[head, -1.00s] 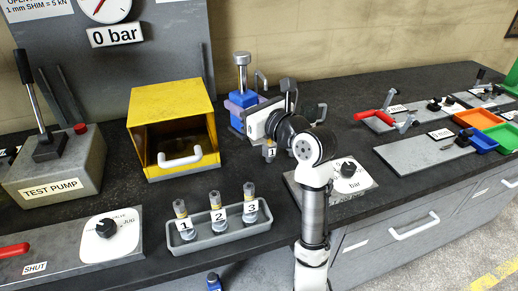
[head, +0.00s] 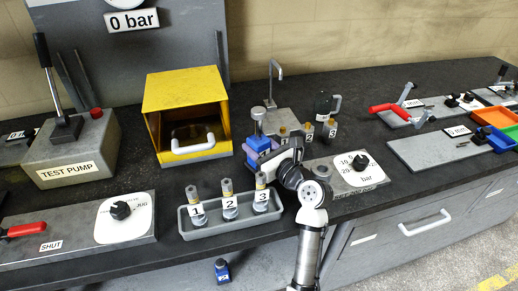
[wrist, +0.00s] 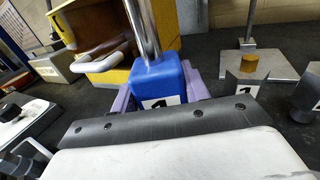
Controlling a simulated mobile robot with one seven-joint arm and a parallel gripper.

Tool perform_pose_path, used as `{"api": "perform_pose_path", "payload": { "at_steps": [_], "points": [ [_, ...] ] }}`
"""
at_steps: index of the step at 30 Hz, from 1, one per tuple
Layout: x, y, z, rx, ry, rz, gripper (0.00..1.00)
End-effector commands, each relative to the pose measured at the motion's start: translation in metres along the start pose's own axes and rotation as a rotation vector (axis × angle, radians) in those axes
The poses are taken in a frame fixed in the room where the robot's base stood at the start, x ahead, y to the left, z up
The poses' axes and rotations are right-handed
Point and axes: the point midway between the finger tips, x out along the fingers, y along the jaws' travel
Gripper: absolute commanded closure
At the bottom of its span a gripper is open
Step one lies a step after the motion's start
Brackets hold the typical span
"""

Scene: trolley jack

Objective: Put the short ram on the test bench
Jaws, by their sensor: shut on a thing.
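A blue ram (head: 257,142) with a chrome rod stands upright in my gripper (head: 264,156), right of the yellow box on the dark test bench (head: 230,235). In the wrist view the blue ram (wrist: 160,82) with a "1" label sits between my gripper's purple fingers (wrist: 160,99), which are shut on it. Its lower part is hidden there by my gripper's dark front edge. I cannot tell whether its base touches the bench. Another small blue piece (head: 222,271) shows low in front of the bench.
A yellow open-fronted box (head: 187,90) stands left of the ram. A grey tray (head: 235,225) of numbered pieces lies in front. Behind is a grey stand (head: 290,120) with a hooked pipe and small numbered pieces. A dial plate (head: 345,178) lies right of my gripper.

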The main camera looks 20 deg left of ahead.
Motion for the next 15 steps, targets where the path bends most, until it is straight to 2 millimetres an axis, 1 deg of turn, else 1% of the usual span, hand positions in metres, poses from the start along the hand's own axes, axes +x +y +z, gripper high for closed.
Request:
{"api": "perform_pose_path", "payload": {
  "at_steps": [4, 15],
  "points": [
    [-0.0004, 0.0004, -0.0087, -0.001, -0.005, 0.0, 1.0],
    [-0.0002, 0.0005, -0.0117, -0.002, -0.004, 0.0, 1.0]
  ]
}}
